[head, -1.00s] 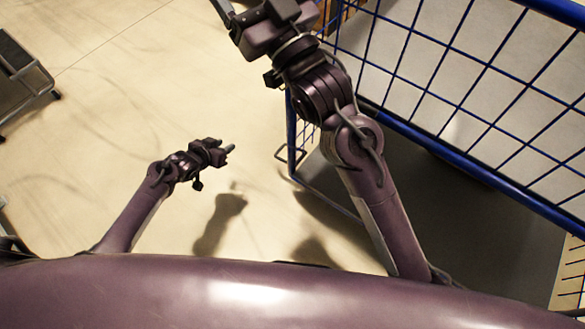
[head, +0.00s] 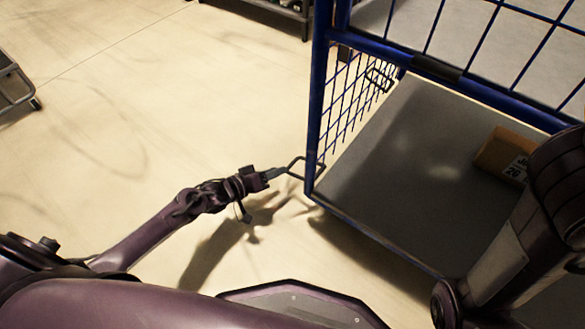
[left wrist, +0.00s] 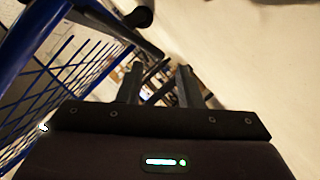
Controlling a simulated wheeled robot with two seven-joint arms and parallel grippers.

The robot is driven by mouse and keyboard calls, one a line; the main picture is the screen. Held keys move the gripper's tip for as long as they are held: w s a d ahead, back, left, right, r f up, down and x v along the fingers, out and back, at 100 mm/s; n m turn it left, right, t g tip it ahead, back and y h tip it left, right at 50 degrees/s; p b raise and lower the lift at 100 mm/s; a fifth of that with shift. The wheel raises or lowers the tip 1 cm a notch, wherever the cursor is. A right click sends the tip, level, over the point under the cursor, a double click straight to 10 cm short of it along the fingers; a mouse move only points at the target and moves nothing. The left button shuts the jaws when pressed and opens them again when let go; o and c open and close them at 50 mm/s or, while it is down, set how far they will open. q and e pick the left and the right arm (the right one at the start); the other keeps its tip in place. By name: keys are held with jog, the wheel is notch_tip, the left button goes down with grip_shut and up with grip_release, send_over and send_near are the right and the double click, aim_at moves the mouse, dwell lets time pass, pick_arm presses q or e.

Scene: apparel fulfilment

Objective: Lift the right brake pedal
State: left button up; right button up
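A dark wire-loop brake pedal (head: 297,165) sticks out from the near left lower corner of the blue cart. A second dark loop (head: 379,80) shows farther back along the same side; the frames do not mark which one is the right pedal. My left gripper (head: 277,173) is low by the near pedal, its fingertips at or very close to the loop. In the left wrist view its fingers (left wrist: 160,80) stand apart with a gap between them. Whether the loop lies between them is hard to tell. My right arm enters at the right; its gripper is out of view.
The blue mesh cart (head: 318,100) fills the right side, with a grey base (head: 400,160) and a cardboard box (head: 500,152) on it. A grey trolley (head: 14,88) stands at the far left. The floor left of the cart is clear.

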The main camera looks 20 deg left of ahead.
aim_at(290, 166)
pick_arm(q)
jog(key=b+x, duration=0.3)
jog(key=x, duration=0.2)
jog(key=shift+w+d+f+b, duration=0.1)
jog(key=shift+w+f+b, duration=0.05)
jog(key=shift+f+b, duration=0.15)
jog(key=shift+w+d+b, duration=0.3)
jog(key=shift+w, duration=0.15)
grip_shut()
